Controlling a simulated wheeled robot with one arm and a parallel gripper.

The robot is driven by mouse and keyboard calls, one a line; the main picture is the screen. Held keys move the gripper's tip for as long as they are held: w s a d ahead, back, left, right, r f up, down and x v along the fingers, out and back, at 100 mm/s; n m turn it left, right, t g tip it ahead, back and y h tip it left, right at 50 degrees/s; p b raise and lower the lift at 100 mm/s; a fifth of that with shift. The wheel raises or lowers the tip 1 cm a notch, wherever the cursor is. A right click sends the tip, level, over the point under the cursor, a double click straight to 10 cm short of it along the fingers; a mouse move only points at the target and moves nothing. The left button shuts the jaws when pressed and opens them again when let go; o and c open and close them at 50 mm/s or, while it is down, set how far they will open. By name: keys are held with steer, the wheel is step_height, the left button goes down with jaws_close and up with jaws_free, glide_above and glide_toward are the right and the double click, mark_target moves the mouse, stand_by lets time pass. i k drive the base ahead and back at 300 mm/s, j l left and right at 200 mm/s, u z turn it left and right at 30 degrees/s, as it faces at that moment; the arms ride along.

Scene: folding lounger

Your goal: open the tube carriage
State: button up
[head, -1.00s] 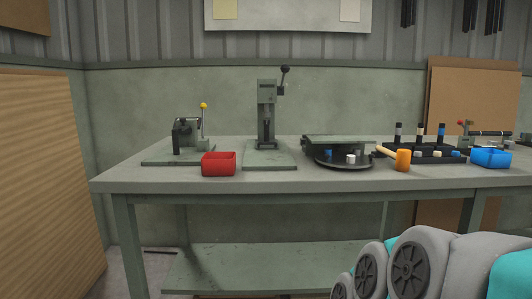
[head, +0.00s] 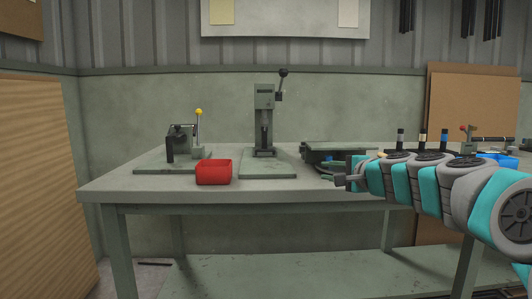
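The bench (head: 140,192) carries several fixtures, and I cannot tell for sure which one is the tube carriage. At the far right, a small fixture with a red knob (head: 463,128) has a dark horizontal tube (head: 492,138) beside it; its lower part is partly hidden by my arm. At the left, a clamp-like fixture (head: 182,142) with a yellow-knobbed lever (head: 199,125) stands on a flat plate. My gripper (head: 338,181) is in front of the turntable fixture, apart from both of these. Its fingers are small and dark; nothing is seen in them.
A red bin (head: 214,172) stands near the bench's front edge. The bench front between red bin and gripper is clear.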

mark_target(264, 151)
steer(key=i+j, duration=0.3)
steer(key=i, duration=0.15)
steer(key=i+j, duration=0.3)
steer(key=i, duration=0.15)
